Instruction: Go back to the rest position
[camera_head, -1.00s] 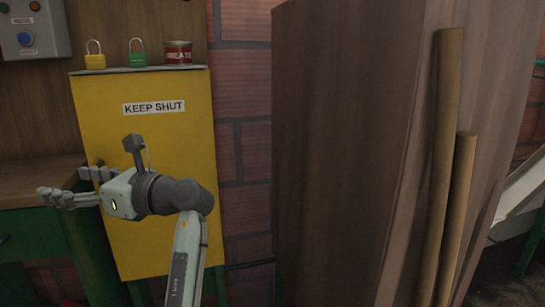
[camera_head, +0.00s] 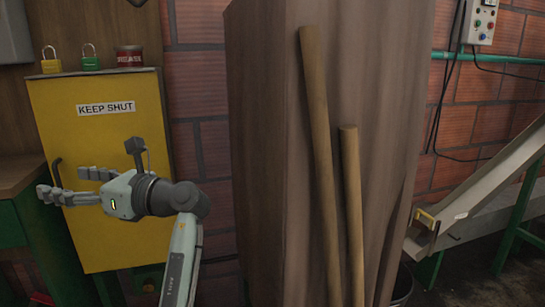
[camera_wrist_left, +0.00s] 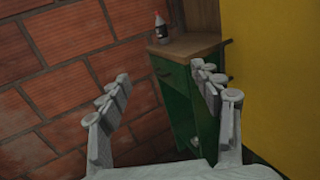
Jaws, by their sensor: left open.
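My left gripper (camera_head: 66,184) is open and empty in front of the yellow cabinet (camera_head: 105,240), whose door looks closed and carries a "KEEP SHUT" label. A dark handle (camera_head: 56,172) shows at the door's left edge, behind the fingers. In the left wrist view the two fingers of my left gripper (camera_wrist_left: 165,100) are spread apart with nothing between them. They point towards a brick wall and a green bench (camera_wrist_left: 180,95). My right gripper is not in view.
A sloping chute (camera_head: 480,195) and a control box (camera_head: 481,22) are at the right.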

